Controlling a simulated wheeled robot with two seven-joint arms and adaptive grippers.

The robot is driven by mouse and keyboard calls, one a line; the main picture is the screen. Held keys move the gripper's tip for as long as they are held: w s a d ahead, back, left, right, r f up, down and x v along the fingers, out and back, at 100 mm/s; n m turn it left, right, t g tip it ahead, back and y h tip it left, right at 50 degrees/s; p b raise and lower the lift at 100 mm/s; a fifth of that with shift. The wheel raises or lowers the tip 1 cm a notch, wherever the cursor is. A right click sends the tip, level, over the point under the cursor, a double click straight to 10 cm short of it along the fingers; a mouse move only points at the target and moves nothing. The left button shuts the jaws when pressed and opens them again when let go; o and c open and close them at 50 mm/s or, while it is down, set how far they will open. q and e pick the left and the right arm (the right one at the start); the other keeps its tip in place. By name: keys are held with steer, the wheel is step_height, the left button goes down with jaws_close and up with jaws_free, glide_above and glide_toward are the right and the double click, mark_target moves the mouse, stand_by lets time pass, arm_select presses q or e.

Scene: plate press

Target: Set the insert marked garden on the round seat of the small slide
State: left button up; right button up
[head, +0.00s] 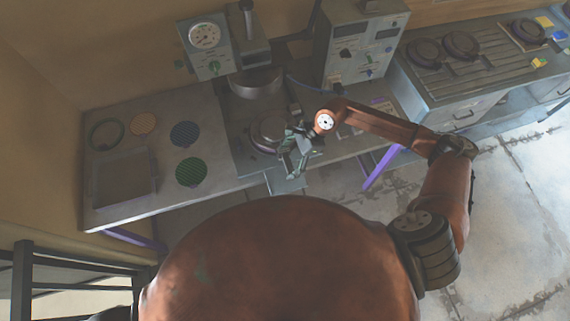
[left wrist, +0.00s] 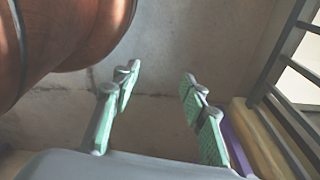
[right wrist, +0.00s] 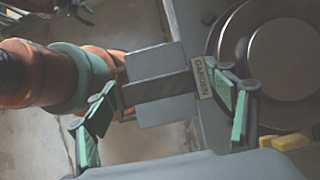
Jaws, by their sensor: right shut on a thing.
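A dark bar-like insert with a tag reading GARDEN (right wrist: 203,77) lies between the fingers of my right gripper (right wrist: 168,108) in the right wrist view. That gripper is shut on it; it also shows in the head view (head: 297,155). Below the insert is a light grey plate (right wrist: 152,62), at the table's front edge in the head view (head: 285,181). I cannot tell if this plate is the small slide, or whether the insert touches it. A round dark seat-like part (right wrist: 285,55) is to the right. My left gripper (left wrist: 160,95) is open and empty.
The press (head: 255,85) with a dial gauge (head: 205,36) stands behind. Green (head: 191,172), blue (head: 184,134) and orange (head: 143,124) discs and an open tray (head: 123,180) lie on the left of the table. A control box (head: 360,45) stands at the back.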

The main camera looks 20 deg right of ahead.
steer(key=shift+w+a+f, duration=0.35)
steer(key=shift+a, duration=0.05)
step_height(320, 180, down, 3)
steer(key=shift+s+a+r+p, duration=0.15)
steer(key=shift+r+p, duration=0.05)
steer(key=shift+p, duration=0.55)
steer(key=shift+f, duration=0.45)
steer(key=o, duration=1.3)
steer(key=shift+f, duration=0.15)
steer(key=shift+o, duration=0.9)
steer(key=o, duration=0.3)
arm_select(q)
steer(key=shift+s+r, duration=0.65)
steer(key=shift+s, duration=0.2)
steer(key=shift+s, duration=0.15)
